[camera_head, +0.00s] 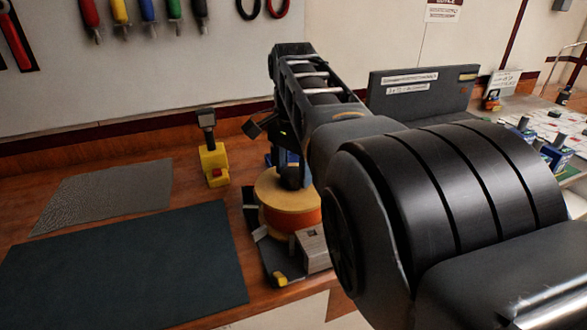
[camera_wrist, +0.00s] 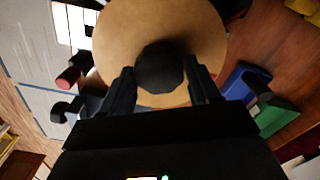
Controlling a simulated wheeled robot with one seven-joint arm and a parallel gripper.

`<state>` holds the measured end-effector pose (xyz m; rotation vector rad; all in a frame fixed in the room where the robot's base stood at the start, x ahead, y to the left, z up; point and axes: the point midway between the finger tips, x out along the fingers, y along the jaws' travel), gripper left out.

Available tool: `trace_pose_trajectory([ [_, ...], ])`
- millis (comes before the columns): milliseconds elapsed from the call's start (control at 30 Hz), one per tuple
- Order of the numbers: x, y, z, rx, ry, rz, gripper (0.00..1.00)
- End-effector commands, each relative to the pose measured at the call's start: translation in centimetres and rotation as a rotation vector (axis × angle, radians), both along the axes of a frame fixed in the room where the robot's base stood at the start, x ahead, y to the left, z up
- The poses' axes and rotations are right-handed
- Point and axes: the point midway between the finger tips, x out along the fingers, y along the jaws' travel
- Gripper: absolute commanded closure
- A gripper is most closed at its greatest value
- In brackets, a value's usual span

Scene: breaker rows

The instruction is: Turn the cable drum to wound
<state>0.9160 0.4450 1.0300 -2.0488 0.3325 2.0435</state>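The cable drum (camera_head: 288,197) stands upright on the wooden bench, with a round tan top flange and orange cable below it. In the wrist view its flange (camera_wrist: 120,35) fills the upper middle, with a dark round knob (camera_wrist: 160,68) at its centre. My gripper (camera_wrist: 161,72) comes from above, one finger on each side of the knob. Both fingertips appear to touch the knob's sides, with no clear gap. In the head view my arm and gripper hide part of the drum's top and right side. A dark base with pale labels (camera_head: 262,234) shows beside the drum.
A grey box (camera_head: 313,249) sits close in front. Dark mats (camera_head: 125,265) lie flat at left. A dark labelled panel (camera_head: 425,92) stands behind my arm. Tools hang on the wall.

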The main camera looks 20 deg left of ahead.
Motion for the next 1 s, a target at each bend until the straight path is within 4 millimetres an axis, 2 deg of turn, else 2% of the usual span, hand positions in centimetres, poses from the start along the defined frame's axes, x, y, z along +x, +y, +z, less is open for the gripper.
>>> trace_pose_trajectory([
  [33,0.0,0.0,0.0,0.000,0.000,0.000,0.34],
  [200,0.0,0.0,-0.1,-0.001,0.001,0.000,0.19],
  [467,0.0,0.0,0.0,0.000,0.002,0.000,0.19],
  [567,0.0,0.0,0.9,0.001,0.000,0.001,0.19],
  [800,0.0,0.0,4.7,0.003,-0.001,0.000,0.19],
  [1000,0.0,0.0,7.1,0.000,0.001,0.000,0.19],
])
